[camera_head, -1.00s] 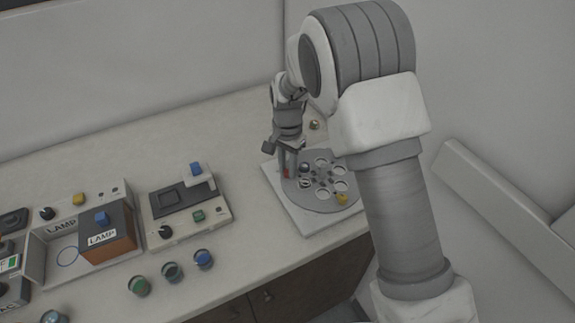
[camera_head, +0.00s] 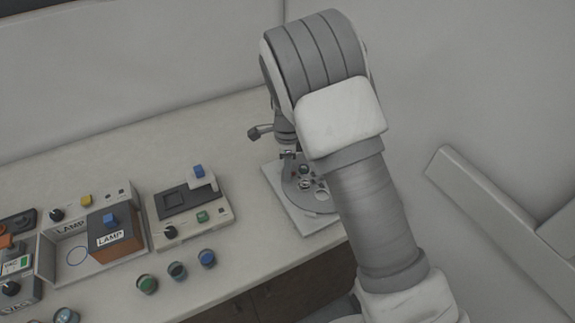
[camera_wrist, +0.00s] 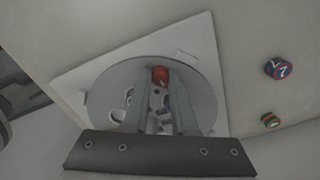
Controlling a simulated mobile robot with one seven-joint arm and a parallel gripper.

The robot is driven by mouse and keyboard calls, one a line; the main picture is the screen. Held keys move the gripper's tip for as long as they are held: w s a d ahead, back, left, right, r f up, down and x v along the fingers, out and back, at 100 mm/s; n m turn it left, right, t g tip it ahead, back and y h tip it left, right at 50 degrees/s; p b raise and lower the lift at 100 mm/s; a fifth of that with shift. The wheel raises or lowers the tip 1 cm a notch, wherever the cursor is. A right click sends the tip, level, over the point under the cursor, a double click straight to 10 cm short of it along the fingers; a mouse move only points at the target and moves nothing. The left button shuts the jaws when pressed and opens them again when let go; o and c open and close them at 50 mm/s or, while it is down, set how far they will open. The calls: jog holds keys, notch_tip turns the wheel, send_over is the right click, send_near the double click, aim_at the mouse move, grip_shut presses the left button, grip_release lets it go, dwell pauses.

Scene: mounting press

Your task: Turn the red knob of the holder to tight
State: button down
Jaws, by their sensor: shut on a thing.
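The holder is a round grey disc (camera_wrist: 104,87) with several holes, lying on a white square plate (camera_wrist: 75,77). In the head view the disc (camera_head: 291,189) sits at the right end of the bench, partly hidden by my arm. The red knob (camera_wrist: 160,74) stands near the disc's edge in the wrist view. My gripper (camera_wrist: 161,80) is shut on the red knob, one finger on each side of it. The knob's pointer and any tight mark cannot be made out. In the head view my arm hides much of the gripper.
Left of the plate is a grey device with a blue block (camera_head: 198,171) and a green button (camera_head: 202,217). Several round coloured jars (camera_head: 147,284) stand along the front edge. Two small round items (camera_wrist: 279,68) lie beside the plate.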

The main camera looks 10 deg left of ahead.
jog(key=m+p, duration=0.2)
jog(key=m, duration=0.2)
jog(key=shift+r, duration=0.1)
jog(key=shift+m+p, duration=0.65)
jog(key=shift+m, duration=0.95)
jog(key=c, duration=0.7)
grip_release()
notch_tip(320, 180, up, 17)
